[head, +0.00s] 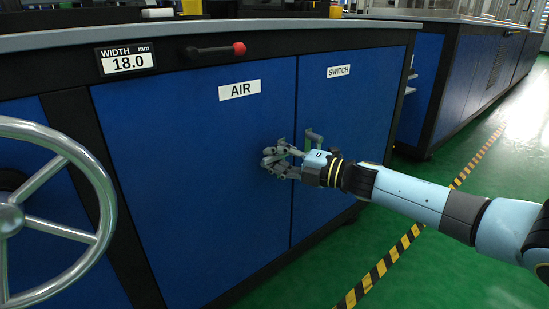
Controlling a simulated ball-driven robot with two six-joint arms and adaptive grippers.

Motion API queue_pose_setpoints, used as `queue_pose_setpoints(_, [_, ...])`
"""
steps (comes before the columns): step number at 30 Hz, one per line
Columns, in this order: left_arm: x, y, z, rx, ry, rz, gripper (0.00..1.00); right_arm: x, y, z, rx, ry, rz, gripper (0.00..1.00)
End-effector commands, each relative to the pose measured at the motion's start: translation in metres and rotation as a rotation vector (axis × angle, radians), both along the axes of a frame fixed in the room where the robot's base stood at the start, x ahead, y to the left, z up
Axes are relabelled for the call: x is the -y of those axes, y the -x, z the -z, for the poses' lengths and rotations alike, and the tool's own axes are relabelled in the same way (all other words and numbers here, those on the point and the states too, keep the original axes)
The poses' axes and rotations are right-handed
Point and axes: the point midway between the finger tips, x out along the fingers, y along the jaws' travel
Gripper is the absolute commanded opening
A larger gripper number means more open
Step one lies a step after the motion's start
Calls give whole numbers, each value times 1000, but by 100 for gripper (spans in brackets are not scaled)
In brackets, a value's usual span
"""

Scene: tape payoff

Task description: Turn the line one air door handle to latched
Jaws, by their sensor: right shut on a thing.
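The blue AIR door (205,180) fills the middle of the head view, with a white AIR label (239,90) near its top. My right gripper (268,163) is at the right edge of this door. It is shut on the air door handle (281,143), a small grey part mostly hidden by the fingers, so its exact angle cannot be told. The door looks closed and flush with its neighbour. My left gripper is not in view.
The SWITCH door (345,110) with its own grey handle (315,138) is just right of my gripper. A red-knobbed lever (217,49) and width display (126,58) are above. A large handwheel (62,210) stands at left. Green floor (455,262) with striped tape (386,262) lies at right.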

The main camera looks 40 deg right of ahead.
Motion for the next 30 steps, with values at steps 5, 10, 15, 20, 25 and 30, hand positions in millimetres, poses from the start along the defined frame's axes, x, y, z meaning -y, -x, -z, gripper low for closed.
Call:
queue_pose_setpoints(5, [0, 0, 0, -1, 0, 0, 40, 0, 0, 1, -1, 9, 1, 0])
queue_pose_setpoints(10, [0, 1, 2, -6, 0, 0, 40, 0, 0, 2, 0, 21, 1, 0])
queue_pose_setpoints(15, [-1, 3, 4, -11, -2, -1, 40, 0, 0, 3, 0, 39, 1, 0])
queue_pose_setpoints(20, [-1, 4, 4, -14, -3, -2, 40, 1, 1, 6, 3, 80, 2, 0])
queue_pose_setpoints(25, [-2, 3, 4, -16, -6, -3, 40, 1, 1, 10, 10, 176, 1, 0])
queue_pose_setpoints(30, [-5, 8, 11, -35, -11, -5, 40, 4, 1, 18, 21, 326, 2, 0])
